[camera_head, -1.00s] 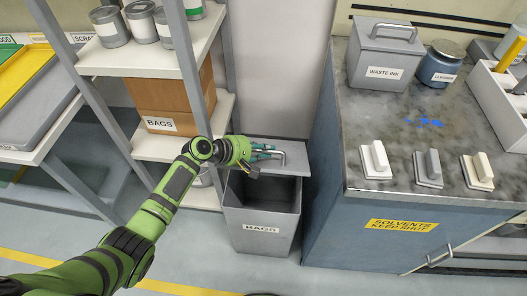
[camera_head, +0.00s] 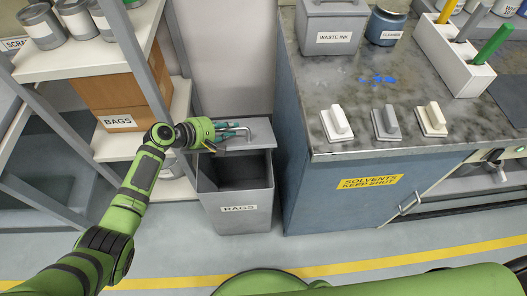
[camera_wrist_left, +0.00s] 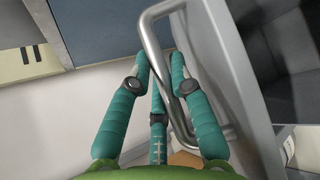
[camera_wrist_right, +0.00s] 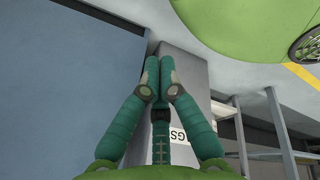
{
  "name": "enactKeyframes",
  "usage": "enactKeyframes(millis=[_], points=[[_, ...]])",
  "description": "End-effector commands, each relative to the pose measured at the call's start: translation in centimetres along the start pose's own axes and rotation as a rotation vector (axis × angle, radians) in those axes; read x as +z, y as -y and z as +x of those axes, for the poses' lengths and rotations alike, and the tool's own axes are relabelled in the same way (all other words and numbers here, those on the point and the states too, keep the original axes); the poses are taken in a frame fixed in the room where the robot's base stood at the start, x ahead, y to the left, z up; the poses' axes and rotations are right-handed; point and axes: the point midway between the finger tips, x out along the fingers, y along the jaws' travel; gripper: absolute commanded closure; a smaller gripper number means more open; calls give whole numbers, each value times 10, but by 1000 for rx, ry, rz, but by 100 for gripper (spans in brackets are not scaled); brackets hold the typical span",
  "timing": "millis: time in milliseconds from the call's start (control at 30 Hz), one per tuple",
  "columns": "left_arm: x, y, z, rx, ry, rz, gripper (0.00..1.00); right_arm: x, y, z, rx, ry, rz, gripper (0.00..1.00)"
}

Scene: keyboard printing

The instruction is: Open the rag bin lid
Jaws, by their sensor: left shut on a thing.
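The grey rag bin (camera_head: 237,218), labelled RAGS, stands on the floor between the shelf and the blue cabinet. Its lid (camera_head: 262,134) is raised at the back, and the dark inside of the bin shows. My left gripper (camera_head: 222,131) is shut on the metal lid handle (camera_head: 243,131). In the left wrist view the handle bar (camera_wrist_left: 158,62) passes between the fingers (camera_wrist_left: 160,75), beside the grey lid (camera_wrist_left: 215,65). My right gripper (camera_wrist_right: 160,75) is shut and looks empty. The bin (camera_wrist_right: 182,80) with part of its label lies beyond it.
The blue solvents cabinet (camera_head: 320,205) stands close to the right of the bin. A shelf with a cardboard bags box (camera_head: 115,103) is on the left. Blocks with upright grips, a waste ink box (camera_head: 335,22) and a jar stand on the cabinet. Floor in front is open.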

Motion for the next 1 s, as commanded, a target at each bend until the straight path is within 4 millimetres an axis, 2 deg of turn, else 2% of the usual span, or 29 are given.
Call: enactKeyframes(millis=[33, 167, 267, 400, 500, 600, 733, 867, 1000], points=[[0, -1, 0, 1, -1, 5, 100, -27, -14, -7, 51, -35, -185, 100], [0, -1, 0, 1, -1, 5, 100, -89, -51, -34, 219, -64, -686, 100], [0, -1, 0, 1, -1, 5, 100, -136, -80, -65, 379, -33, -1043, 100], [0, -1, 0, 1, -1, 5, 100, -194, -120, -122, 620, 99, -1465, 100], [0, -1, 0, 1, -1, 5, 100, -224, -144, -164, 765, 237, -1682, 100], [0, -1, 0, 1, -1, 5, 100, -244, -161, -200, 866, 374, -1826, 100], [0, -1, 0, 1, -1, 5, 100, -257, -174, -230, 938, 503, -1926, 100], [0, -1, 0, 1, -1, 5, 100, -263, -182, -238, 961, 554, -1960, 100], [0, -1, 0, 1, -1, 5, 100, -271, -195, -228, 963, 558, -1963, 100]])
